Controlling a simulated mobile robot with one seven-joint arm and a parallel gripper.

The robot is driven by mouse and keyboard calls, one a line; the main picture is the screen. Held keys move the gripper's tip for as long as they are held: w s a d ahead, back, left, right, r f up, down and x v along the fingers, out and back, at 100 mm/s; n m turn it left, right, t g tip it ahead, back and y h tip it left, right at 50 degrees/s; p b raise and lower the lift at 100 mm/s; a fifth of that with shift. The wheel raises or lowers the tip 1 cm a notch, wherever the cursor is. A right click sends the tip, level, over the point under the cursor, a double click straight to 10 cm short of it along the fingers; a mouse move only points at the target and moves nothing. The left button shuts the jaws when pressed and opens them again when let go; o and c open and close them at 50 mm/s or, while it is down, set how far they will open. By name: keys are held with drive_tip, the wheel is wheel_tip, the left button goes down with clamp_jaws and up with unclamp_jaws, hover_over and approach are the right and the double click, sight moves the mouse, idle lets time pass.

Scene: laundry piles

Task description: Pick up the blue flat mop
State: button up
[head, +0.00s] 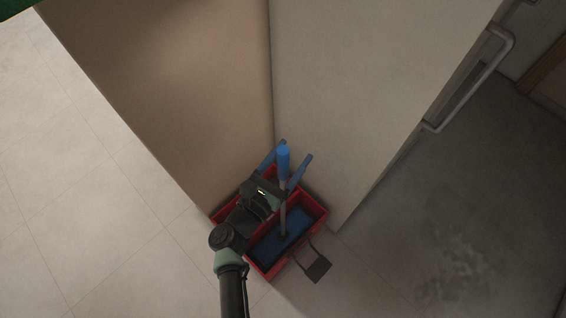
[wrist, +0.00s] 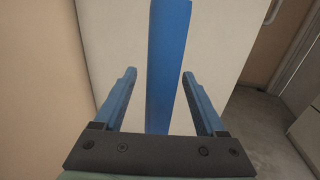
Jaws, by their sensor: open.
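The blue flat mop stands upright in a red bucket (head: 320,222), with its blue grip (head: 283,162) at the top and a grey pole (head: 283,212) below. A flat dark-blue surface lies in the bucket around the pole's foot; I cannot tell whether it is the mop head or water. My gripper (head: 296,150) is open, with one blue finger on each side of the mop's handle. In the wrist view the blue handle (wrist: 168,50) rises between the two fingers of my gripper (wrist: 159,75), with a visible gap on each side.
The bucket stands on the tiled floor against the corner of a tan and pale wall (head: 340,90). A dark pedal-like piece (head: 318,269) sticks out from its front. A metal handle bar (head: 480,75) is on the right. The floor at left is clear.

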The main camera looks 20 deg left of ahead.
clamp_jaws()
drive_tip(key=shift+r, duration=0.1)
idle(0.4)
wheel_tip(320, 180, up, 20)
drive_tip(key=p, duration=0.7)
drive_tip(key=shift+r, duration=0.15)
drive_tip(key=shift+w, duration=0.15)
